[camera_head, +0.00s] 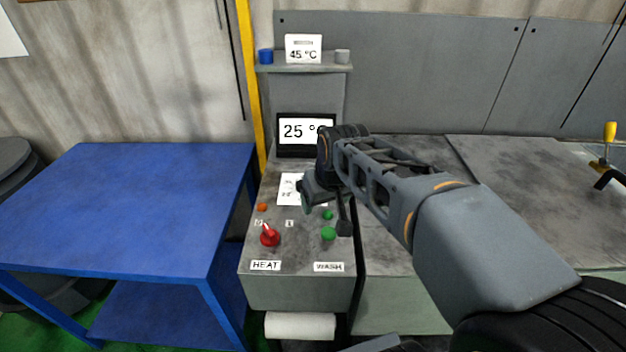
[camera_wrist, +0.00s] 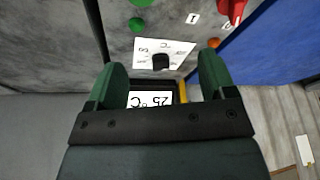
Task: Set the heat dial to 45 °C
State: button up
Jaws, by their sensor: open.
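A white scale card (camera_head: 288,188) marked °C lies on the grey control panel, partly hidden by my gripper in the head view. In the wrist view the card (camera_wrist: 180,48) appears upside down and carries a small black dial (camera_wrist: 160,62). My gripper (camera_head: 325,207) is over the panel, its two green fingers apart and empty. In the wrist view the dial appears between the fingertips (camera_wrist: 162,60); contact is not visible. The display (camera_head: 293,130) reads 25 °C. A sign (camera_head: 303,49) on the shelf above reads 45 °C.
A red knob (camera_head: 270,236) stands above the HEAT label, with an orange lamp (camera_head: 262,207) behind it. A green button (camera_head: 328,233) stands above the WASH label, close to my gripper. A blue table (camera_head: 130,200) is at left. A yellow-handled lever (camera_head: 609,133) is at far right.

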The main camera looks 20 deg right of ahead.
jog(key=w+d+n+b, duration=0.1)
jog(key=w+d+b, duration=0.15)
jog(key=w, duration=1.35)
jog(key=shift+t+y, duration=0.3)
jog(key=x, duration=1.2)
jog(key=shift+w+a+r+b, duration=0.2)
jog(key=shift+w+a+b, duration=0.2)
jog(key=shift+x, duration=0.9)
jog(key=c, duration=0.9)
